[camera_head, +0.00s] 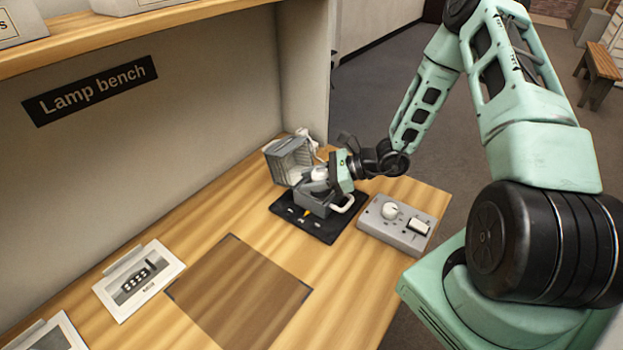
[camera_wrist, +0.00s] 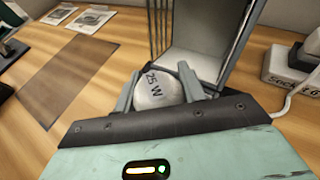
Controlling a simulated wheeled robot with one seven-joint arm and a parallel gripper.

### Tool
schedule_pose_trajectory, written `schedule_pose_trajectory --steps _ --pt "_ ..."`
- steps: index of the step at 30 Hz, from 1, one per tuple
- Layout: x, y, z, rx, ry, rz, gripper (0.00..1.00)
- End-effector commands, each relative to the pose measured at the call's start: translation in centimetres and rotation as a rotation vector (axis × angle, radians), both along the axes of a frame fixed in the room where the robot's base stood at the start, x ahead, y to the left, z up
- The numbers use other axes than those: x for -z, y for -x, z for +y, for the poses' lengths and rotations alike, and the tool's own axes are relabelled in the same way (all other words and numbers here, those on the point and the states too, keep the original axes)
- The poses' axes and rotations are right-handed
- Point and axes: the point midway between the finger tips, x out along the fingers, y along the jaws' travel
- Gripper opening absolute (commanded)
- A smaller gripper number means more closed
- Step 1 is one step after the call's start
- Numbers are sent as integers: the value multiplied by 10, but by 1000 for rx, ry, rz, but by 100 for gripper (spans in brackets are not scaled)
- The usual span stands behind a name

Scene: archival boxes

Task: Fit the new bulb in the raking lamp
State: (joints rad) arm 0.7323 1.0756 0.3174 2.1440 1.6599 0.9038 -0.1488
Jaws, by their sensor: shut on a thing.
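My gripper (camera_wrist: 158,82) is shut on a round white bulb (camera_wrist: 156,92) marked "25 W", which sits between the two grey fingers. In the head view my gripper (camera_head: 328,180) is low over the far end of the bench. The grey lamp housing (camera_head: 288,160) stands just left of it, with a ribbed, light inside. In the wrist view the housing's pale inner face (camera_wrist: 195,62) is just beyond the bulb. The bulb's base is hidden, and I cannot tell whether it touches a socket.
A black mat (camera_head: 290,217) under my gripper bears a grey body with a white handle (camera_head: 343,204). A grey control box (camera_head: 408,232) with a knob stands to the right. A block with socket lettering (camera_wrist: 288,68) has a white cord. A brown mat (camera_head: 240,290) is bare; a picture card (camera_head: 138,282) lies left.

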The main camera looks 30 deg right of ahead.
Motion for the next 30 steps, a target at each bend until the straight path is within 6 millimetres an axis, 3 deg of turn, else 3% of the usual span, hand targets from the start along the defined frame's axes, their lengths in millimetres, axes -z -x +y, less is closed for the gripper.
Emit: schedule_pose_trajectory --steps 30 --pt "-16 0 0 0 1 1 18"
